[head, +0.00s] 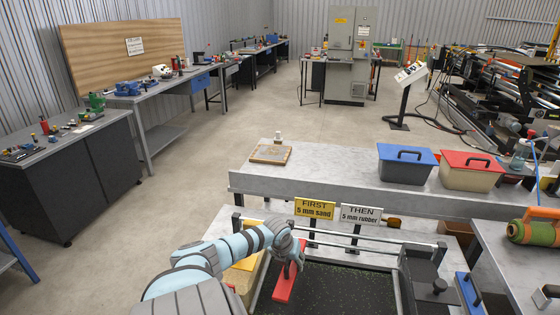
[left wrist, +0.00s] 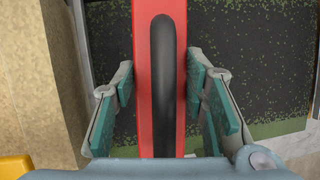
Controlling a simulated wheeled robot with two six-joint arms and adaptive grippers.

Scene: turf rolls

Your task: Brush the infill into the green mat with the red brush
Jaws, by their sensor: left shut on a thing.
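My left gripper (head: 297,252) reaches in from the left and is shut on the red brush (head: 284,284). In the left wrist view the brush (left wrist: 146,60) runs lengthwise between the two fingers (left wrist: 160,110), with its black grip (left wrist: 163,85) on top. The brush is over the left part of the green mat (head: 350,292); whether its bristles touch the mat is hidden. The mat looks mostly dark, with black granules and green flecks; in the left wrist view (left wrist: 245,50) greener patches show along its edges. My right gripper is not in view.
Signs behind the mat read "FIRST 5 mm sand" (head: 315,208) and "THEN 5 mm rubber" (head: 361,214). Blue-lidded (head: 406,171) and red-lidded (head: 470,178) bins stand on the grey bench beyond. A metal rail (head: 350,237) crosses behind the mat. A green roll (head: 535,228) lies at right.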

